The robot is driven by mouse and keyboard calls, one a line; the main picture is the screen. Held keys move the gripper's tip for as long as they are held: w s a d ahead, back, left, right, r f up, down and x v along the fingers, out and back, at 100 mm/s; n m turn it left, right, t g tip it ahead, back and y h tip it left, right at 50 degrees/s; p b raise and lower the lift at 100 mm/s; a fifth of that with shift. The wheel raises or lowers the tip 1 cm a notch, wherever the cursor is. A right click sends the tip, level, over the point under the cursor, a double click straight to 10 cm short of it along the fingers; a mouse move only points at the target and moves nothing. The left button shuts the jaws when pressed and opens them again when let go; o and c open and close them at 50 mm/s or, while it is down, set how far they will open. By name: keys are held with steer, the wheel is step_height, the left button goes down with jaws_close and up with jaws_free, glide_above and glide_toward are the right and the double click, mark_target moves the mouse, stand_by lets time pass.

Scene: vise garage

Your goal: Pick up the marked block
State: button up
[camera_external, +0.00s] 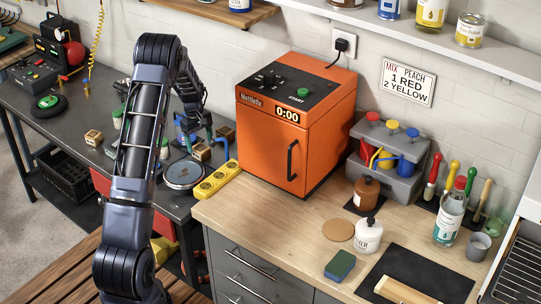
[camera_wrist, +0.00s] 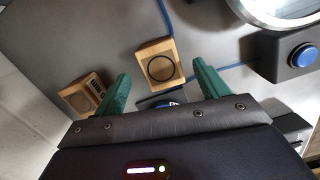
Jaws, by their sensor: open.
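Two light wooden blocks show in the wrist view. One block (camera_wrist: 159,64) has a dark ring on its face and lies ahead of my gripper, in line with the gap between the fingers. The other block (camera_wrist: 85,95) has dark stripes and lies left of the left finger. My gripper (camera_wrist: 160,70) is open, with green fingers and nothing held; contact with the ring block cannot be told. In the external view a wooden block (camera_external: 201,152) sits below my wrist and another (camera_external: 93,138) stands left of my arm. Which matches which is unclear.
A blue button (camera_wrist: 302,55) on a dark housing is at right in the wrist view. An orange oven (camera_external: 265,140) stands right of my arm.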

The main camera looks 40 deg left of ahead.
mark_target(201, 147)
steer(key=f, duration=0.3)
steer(key=shift+s+d+f, duration=0.15)
steer(key=shift+d+f, duration=0.05)
steer(key=shift+d, duration=0.05)
steer(key=shift+c, duration=0.4)
steer(key=c, duration=1)
step_height(201, 147, up, 20)
